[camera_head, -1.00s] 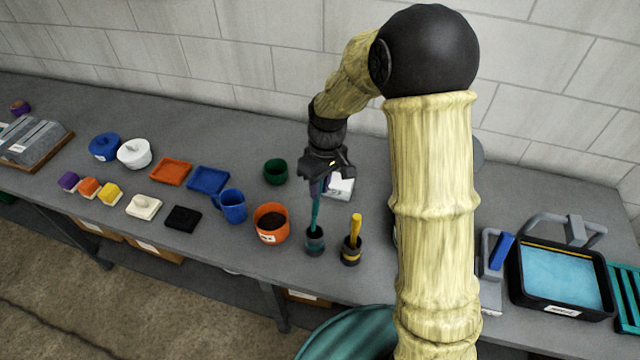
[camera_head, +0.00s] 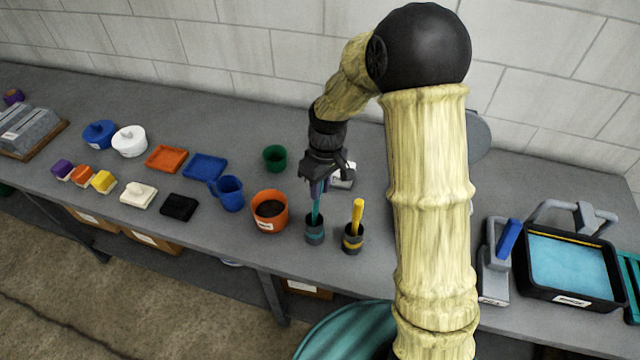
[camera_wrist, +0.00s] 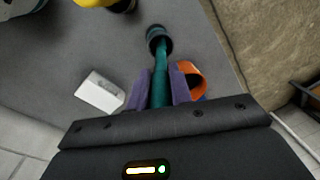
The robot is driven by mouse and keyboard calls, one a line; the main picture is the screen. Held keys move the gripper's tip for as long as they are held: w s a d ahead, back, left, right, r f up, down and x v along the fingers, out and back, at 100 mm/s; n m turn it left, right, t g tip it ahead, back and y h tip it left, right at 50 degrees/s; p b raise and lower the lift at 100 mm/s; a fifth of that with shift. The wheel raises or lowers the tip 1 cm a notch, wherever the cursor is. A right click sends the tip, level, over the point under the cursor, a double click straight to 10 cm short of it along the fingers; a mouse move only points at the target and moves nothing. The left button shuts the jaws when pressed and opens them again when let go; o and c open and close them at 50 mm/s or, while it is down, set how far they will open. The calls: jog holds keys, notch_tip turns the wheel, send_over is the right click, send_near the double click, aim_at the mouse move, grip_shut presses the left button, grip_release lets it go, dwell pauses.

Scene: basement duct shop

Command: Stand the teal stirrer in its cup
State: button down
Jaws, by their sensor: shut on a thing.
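The teal stirrer (camera_head: 316,208) is upright, with its lower end in the mouth of a dark cup with a teal band (camera_head: 315,231). My gripper (camera_head: 318,184) is shut on the stirrer's upper part, above the cup. In the wrist view, the stirrer (camera_wrist: 160,84) runs between the purple fingers (camera_wrist: 152,90) to the cup (camera_wrist: 157,36) beyond. How deep the stirrer's tip sits inside the cup is hidden.
A matching cup with a yellow band (camera_head: 352,240) holds a yellow stirrer (camera_head: 357,215), close on the right. An orange pot (camera_head: 268,222) stands close on the left. A white box (camera_wrist: 101,92) lies behind. A blue mug (camera_head: 231,195) and green cup (camera_head: 275,157) stand farther off.

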jog(key=shift+f+b, duration=0.5)
jog(key=shift+f, duration=0.5)
jog(key=c, duration=1.2)
grip_release()
jog(key=shift+r, duration=0.15)
jog(key=r, duration=0.5)
jog(key=w+d+r+b, duration=0.1)
jog(key=r, duration=0.5)
jog(key=r+b, duration=0.1)
jog(key=r, duration=0.5)
jog(key=shift+w+d, duration=0.2)
jog(key=shift+d, duration=0.1)
